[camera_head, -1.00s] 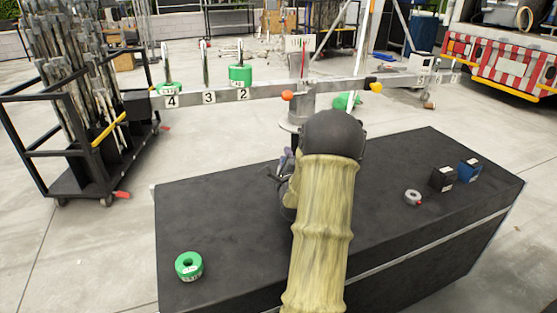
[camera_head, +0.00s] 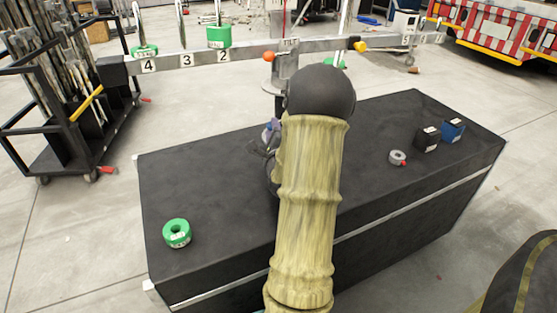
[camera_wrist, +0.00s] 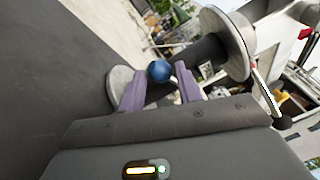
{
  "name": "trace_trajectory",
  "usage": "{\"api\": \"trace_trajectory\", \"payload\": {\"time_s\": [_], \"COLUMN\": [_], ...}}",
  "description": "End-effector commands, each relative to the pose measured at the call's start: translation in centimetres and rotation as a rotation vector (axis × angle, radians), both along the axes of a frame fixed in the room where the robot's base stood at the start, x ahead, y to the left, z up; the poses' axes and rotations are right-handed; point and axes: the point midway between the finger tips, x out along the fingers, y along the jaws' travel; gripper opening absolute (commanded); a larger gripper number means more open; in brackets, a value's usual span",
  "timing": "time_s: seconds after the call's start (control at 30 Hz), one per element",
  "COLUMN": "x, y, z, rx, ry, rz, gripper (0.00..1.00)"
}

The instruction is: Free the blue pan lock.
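The blue pan lock shows in the wrist view as a round blue knob (camera_wrist: 159,71), in front of a dark post between two pale round discs. My gripper (camera_wrist: 160,75) has its two purple fingers spread, one on each side of the knob in the picture. In the head view my arm hides the knob and most of my gripper; a bit of purple finger shows left of the arm.
A numbered scale beam (camera_head: 190,58) with green weights (camera_head: 218,36) crosses behind the black table (camera_head: 220,185). A green ring weight (camera_head: 177,233) lies at left; a grey ring (camera_head: 397,157), a black block (camera_head: 426,140) and a blue block (camera_head: 452,130) stand at right. A rod cart (camera_head: 65,120) stands far left.

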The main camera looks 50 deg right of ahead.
Motion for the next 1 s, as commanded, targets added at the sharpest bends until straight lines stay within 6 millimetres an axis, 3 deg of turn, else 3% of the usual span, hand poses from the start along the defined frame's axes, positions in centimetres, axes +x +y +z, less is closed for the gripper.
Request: {"api": "trace_trajectory", "payload": {"time_s": [0.37, 1.0], "x": [-5.6, -6.3], "y": [4.5, 5.0], "z": [-0.8, -1.0], "rx": [0.001, -0.001], "ry": [0.002, -0.005], "rz": [0.000, 0.011], "gripper": [0.34, 0.34]}}
